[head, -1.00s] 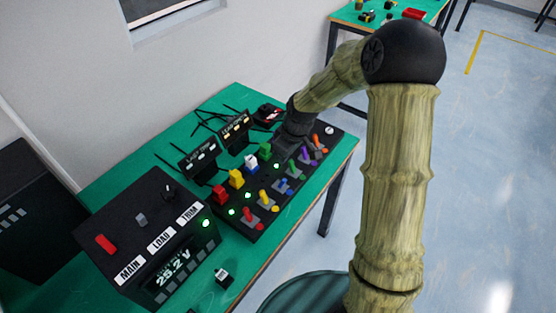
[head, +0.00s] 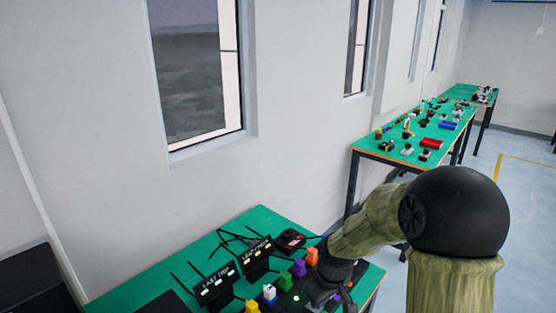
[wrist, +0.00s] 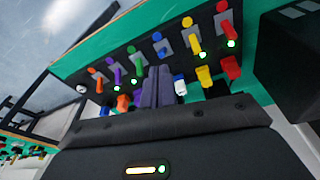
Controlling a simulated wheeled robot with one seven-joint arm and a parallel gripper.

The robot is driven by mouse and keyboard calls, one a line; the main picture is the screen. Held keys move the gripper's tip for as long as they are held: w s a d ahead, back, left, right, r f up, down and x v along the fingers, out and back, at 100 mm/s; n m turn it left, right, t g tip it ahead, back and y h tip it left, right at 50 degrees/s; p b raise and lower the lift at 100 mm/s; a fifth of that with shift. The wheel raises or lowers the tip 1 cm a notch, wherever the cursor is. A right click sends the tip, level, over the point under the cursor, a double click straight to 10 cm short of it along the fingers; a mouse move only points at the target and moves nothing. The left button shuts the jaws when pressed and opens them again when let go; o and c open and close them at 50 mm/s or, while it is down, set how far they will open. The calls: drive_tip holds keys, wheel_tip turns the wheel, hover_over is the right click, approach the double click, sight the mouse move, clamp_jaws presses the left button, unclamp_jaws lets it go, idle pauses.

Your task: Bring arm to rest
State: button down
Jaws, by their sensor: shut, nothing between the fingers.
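My gripper (wrist: 157,75) shows in the wrist view as two dark grey fingers pressed together, with nothing between them. It points at the black switch panel (wrist: 128,58) with rows of coloured levers and blocks. In the head view the dark end of my arm (head: 330,283) is over the right part of this panel, and the fingertips are hidden. I cannot tell whether the fingers touch the panel.
The panel stands on a green table (head: 150,290) against the wall. Two small display stands (head: 217,290) and a small red-and-black device (head: 290,240) are behind the blocks. Another green table (head: 385,167) with small parts is farther right. Open blue floor (head: 520,210) lies at the right.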

drive_tip(key=s+d+r+m, duration=0.2)
drive_tip(key=s+m, duration=0.1)
drive_tip(key=s, duration=0.3)
drive_tip(key=s+d+r+m+h, duration=0.1)
drive_tip(key=s+d+m, duration=0.1)
drive_tip(key=s, duration=0.5)
drive_tip(key=shift+s+r+m+t, duration=0.15)
drive_tip(key=shift+r+m+t, duration=0.2)
drive_tip(key=shift+m, duration=0.55)
drive_tip(key=shift+s+d+r, duration=0.1)
drive_tip(key=shift+s+d, duration=0.05)
